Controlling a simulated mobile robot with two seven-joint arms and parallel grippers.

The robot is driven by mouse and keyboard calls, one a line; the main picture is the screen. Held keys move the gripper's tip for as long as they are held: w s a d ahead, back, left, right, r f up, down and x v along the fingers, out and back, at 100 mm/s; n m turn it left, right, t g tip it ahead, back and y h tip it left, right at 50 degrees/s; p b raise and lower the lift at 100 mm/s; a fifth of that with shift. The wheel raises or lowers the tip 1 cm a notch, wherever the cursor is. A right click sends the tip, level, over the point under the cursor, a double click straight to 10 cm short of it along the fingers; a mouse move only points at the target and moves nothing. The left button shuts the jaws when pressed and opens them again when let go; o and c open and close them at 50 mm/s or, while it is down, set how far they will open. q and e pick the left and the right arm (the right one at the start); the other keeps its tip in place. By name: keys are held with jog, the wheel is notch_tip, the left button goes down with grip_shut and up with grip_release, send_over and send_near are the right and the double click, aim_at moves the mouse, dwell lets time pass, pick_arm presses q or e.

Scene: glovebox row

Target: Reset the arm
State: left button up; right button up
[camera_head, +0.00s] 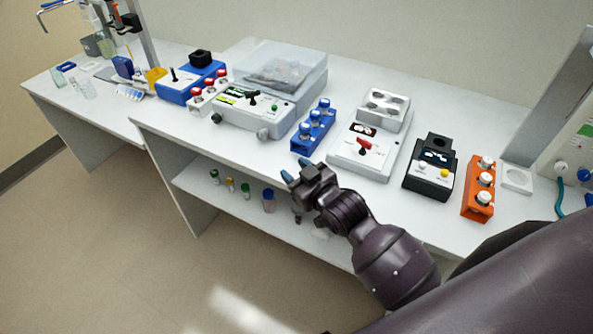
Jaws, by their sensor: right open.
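My right gripper (289,175) is at the end of my dark arm, which comes in from the lower right. It is open, with two blue-tipped fingers apart and nothing between them. It hangs in front of the bench's front edge, just short of the blue rack (313,128) and the white device with a red lever (362,148). It covers part of the lower shelf from view. My left gripper does not show.
The white bench (270,150) carries a lidded machine (262,98), a black device (432,168), an orange rack (480,190) and a blue device (190,82). Small bottles (245,190) stand on the shelf below. The floor (120,240) at left is clear.

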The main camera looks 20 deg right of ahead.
dwell(0.4)
jog(key=s+d+f+m+g+h, duration=0.1)
jog(key=s+d+g, duration=0.25)
jog(key=s, duration=0.55)
jog(key=s+d+f+m+g+h, duration=0.2)
jog(key=s+g, duration=0.3)
jog(key=s, duration=0.4)
jog(key=s+d+f+m+g+h, duration=0.15)
jog(key=s+g, duration=0.25)
jog(key=s, duration=0.5)
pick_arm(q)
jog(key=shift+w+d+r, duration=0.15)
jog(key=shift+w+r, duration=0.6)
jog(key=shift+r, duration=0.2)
pick_arm(e)
jog(key=w+f+n+t, duration=0.1)
jog(key=w+f+t, duration=0.6)
jog(key=f, duration=0.3)
jog(key=shift+w+d+t+y, duration=0.25)
jog(key=shift+t+y, duration=0.2)
jog(key=shift+t, duration=0.3)
jog(key=shift+w, duration=0.1)
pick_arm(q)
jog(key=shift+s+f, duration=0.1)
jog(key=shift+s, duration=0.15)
